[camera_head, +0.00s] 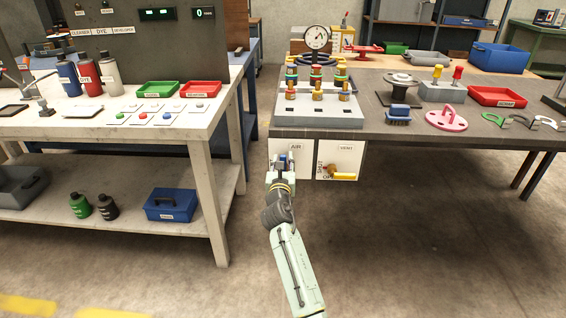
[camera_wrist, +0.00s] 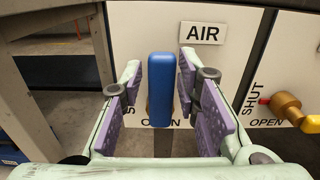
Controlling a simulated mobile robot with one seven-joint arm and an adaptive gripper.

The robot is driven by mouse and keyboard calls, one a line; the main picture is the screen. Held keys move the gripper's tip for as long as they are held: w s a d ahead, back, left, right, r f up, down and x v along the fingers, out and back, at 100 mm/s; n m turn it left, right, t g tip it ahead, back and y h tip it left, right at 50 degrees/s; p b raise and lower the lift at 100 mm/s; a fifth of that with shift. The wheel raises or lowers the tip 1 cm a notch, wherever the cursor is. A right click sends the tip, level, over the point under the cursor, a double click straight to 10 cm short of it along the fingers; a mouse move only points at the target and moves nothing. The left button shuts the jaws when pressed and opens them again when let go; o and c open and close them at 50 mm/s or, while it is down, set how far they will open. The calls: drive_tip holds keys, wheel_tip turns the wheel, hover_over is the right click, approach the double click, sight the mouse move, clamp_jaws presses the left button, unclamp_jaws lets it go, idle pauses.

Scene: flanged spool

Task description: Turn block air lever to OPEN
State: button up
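The blue air lever (camera_wrist: 161,90) stands upright in the wrist view, in front of a white panel (camera_wrist: 135,30) labelled AIR. It partly covers an OPEN mark below, and its pivot is hidden. My gripper (camera_wrist: 161,85) is open, with one purple-padded finger on each side of the lever. A narrow gap shows on the left; on the right the pad is very close, and I cannot tell whether it touches. In the head view my gripper (camera_head: 281,170) is at the AIR panel (camera_head: 308,165) under the bench's front edge and hides most of the lever.
A second panel to the right carries a yellow lever (camera_head: 343,177) lying sideways, with SHUT and OPEN marks. The dark bench top (camera_head: 385,120) overhangs both panels. A white table (camera_head: 225,120) stands to the left. The floor before the panels is clear.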

drive_tip(key=shift+o, duration=0.6)
drive_tip(key=shift+s, duration=0.1)
drive_tip(key=s, duration=1.2)
drive_tip(key=shift+w, duration=0.1)
